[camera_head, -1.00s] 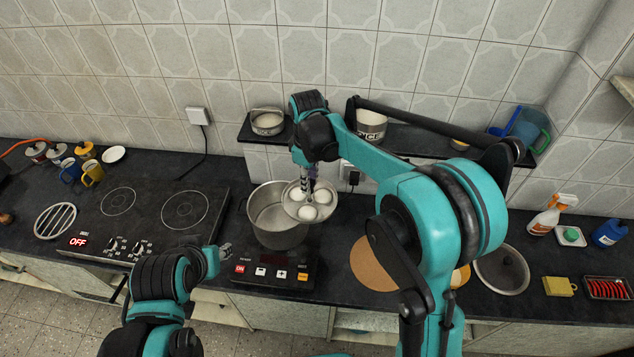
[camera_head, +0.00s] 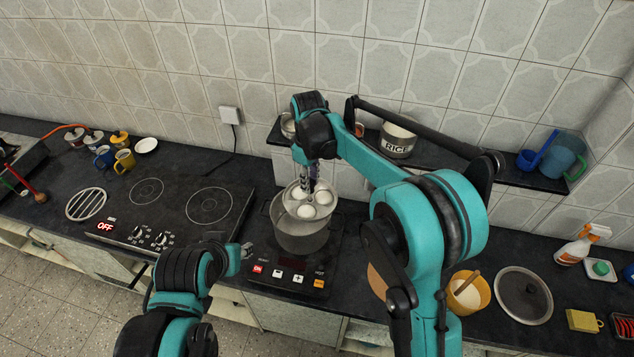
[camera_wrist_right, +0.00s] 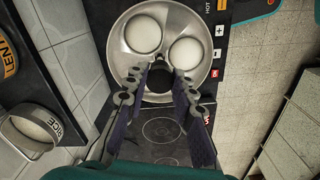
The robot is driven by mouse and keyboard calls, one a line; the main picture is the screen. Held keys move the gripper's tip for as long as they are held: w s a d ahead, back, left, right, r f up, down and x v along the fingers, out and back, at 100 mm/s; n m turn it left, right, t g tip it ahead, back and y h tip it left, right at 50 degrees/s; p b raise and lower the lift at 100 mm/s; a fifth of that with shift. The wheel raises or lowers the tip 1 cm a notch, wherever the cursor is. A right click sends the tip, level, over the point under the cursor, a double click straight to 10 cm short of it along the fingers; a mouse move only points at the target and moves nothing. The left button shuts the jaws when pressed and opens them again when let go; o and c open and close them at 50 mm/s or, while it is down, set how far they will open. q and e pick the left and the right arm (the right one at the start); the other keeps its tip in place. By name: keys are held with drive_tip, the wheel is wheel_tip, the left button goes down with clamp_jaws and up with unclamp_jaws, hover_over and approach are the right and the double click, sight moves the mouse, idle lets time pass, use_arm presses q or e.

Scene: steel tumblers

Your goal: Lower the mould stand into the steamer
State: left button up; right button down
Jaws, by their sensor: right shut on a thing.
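The mould stand (camera_head: 296,208) is a round steel plate with several white rounds on it. My right gripper (camera_head: 312,186) is shut on its dark central post from above; in the right wrist view the gripper (camera_wrist_right: 161,78) closes on the post over the plate (camera_wrist_right: 119,58). The steamer is a deep steel pot (camera_head: 301,243) on a small black cooker. The stand overlaps the pot's mouth in the head view and hides its back rim; it looks held above the rim. My left gripper (camera_head: 246,251) is left of the pot, empty, its fingers too small to read.
The black cooker (camera_head: 290,279) has lit buttons at its front. A hob (camera_head: 175,215) marked OFF lies to the left. A wall shelf with a RICE tin (camera_head: 398,141) is behind my right arm. A yellow pot (camera_head: 467,292) and a lid (camera_head: 523,296) lie right.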

sight(300, 198)
drive_tip(key=shift+w+a, duration=0.35)
drive_tip(key=shift+a, duration=0.45)
drive_tip(key=shift+w+a, duration=0.35)
drive_tip(key=shift+a, duration=0.45)
drive_tip(key=shift+f, duration=0.15)
idle(0.3)
drive_tip(key=shift+f+b, duration=1.05)
drive_tip(key=shift+f, duration=0.4)
drive_tip(key=shift+f+b, duration=1.05)
drive_tip(key=shift+f, duration=0.5)
drive_tip(key=shift+f+b, duration=1.05)
drive_tip(key=shift+f, duration=0.35)
